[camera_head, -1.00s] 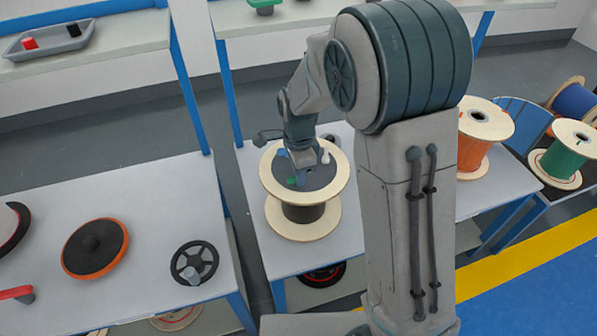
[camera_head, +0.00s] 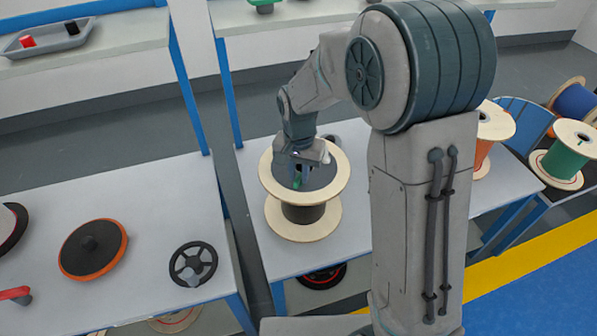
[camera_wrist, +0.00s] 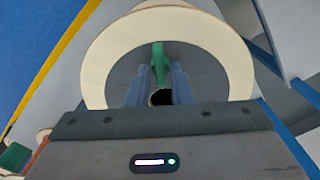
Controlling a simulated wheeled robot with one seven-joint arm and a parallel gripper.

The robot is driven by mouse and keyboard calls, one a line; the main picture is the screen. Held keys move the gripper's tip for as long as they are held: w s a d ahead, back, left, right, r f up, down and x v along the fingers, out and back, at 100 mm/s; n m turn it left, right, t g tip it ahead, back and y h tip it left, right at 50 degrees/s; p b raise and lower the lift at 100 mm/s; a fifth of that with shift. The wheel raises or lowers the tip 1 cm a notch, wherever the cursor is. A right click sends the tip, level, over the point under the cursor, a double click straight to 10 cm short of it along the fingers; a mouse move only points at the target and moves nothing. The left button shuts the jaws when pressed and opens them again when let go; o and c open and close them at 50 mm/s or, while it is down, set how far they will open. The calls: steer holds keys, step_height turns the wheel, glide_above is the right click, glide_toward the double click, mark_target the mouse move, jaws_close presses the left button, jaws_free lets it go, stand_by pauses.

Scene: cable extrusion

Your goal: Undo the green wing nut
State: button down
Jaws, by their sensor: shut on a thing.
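The green wing nut (camera_head: 297,182) is on the dark centre plate of a wooden spool (camera_head: 302,225) that stands upright on the table. My gripper (camera_head: 301,178) reaches down onto it from above. In the wrist view, the green wing nut (camera_wrist: 158,62) lies between the two blue fingers of my gripper (camera_wrist: 160,80), which are shut on it. A dark round hole (camera_wrist: 161,97) shows between the fingers. The spool's pale rim (camera_wrist: 97,62) rings the dark plate. Part of the wing nut is hidden by the fingers.
On the left table lie an orange-rimmed disc (camera_head: 92,250) and a black handwheel (camera_head: 193,264). Orange (camera_head: 490,130) and green (camera_head: 565,155) cable spools stand at the right. A grey tray (camera_head: 48,38) sits on the back shelf. My arm hides part of the right table.

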steer(key=n, duration=0.3)
steer(key=shift+n, duration=0.3)
steer(key=n, duration=0.3)
steer(key=shift+n, duration=0.3)
steer(key=n, duration=0.4)
steer(key=shift+p, duration=0.3)
steer(key=shift+n+p, duration=0.3)
steer(key=shift+n, duration=1.4)
steer(key=c, duration=1.5)
jaws_free()
